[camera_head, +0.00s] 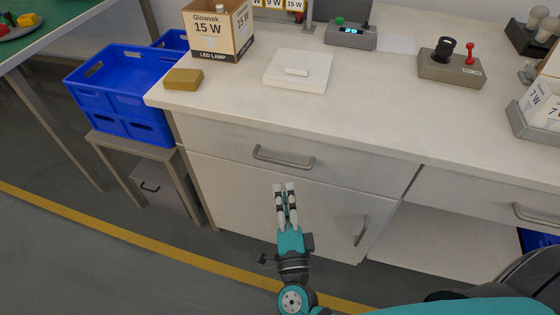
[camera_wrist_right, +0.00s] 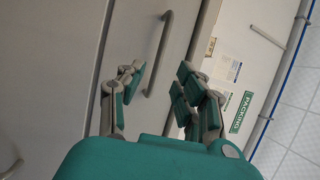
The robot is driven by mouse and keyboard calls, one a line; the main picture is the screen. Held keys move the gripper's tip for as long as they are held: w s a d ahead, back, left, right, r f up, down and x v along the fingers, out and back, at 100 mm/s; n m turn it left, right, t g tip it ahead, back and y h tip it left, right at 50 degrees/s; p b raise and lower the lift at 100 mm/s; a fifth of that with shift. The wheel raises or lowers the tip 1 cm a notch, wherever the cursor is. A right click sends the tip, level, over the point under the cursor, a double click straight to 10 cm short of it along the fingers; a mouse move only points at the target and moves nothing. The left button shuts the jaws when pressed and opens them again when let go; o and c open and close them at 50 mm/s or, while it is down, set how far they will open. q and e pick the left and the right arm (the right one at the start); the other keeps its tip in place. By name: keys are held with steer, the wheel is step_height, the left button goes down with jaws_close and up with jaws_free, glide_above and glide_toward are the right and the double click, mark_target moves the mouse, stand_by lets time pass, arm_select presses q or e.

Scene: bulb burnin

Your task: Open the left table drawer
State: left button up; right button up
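The left table drawer (camera_head: 240,148) is a white front under the worktop and looks flush with the table. Its grey bar handle (camera_head: 283,158) is bare in the head view. The handle also shows in the right wrist view (camera_wrist_right: 160,52), ahead of the gap between the fingers. My right gripper (camera_head: 285,187) is below the handle in the head view, apart from it, with its fingers pointing at the drawer. In the right wrist view the fingers (camera_wrist_right: 160,80) are spread with nothing between them. My left gripper is in neither view.
A cupboard door with a handle (camera_head: 361,231) is under the drawer. Another drawer handle (camera_head: 535,215) is at the right. A blue crate (camera_head: 120,95) on a stool (camera_head: 140,148) stands left of the table.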

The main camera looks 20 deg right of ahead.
mark_target(280, 161)
steer(key=x, duration=0.9)
steer(key=shift+w, duration=0.15)
jaws_close()
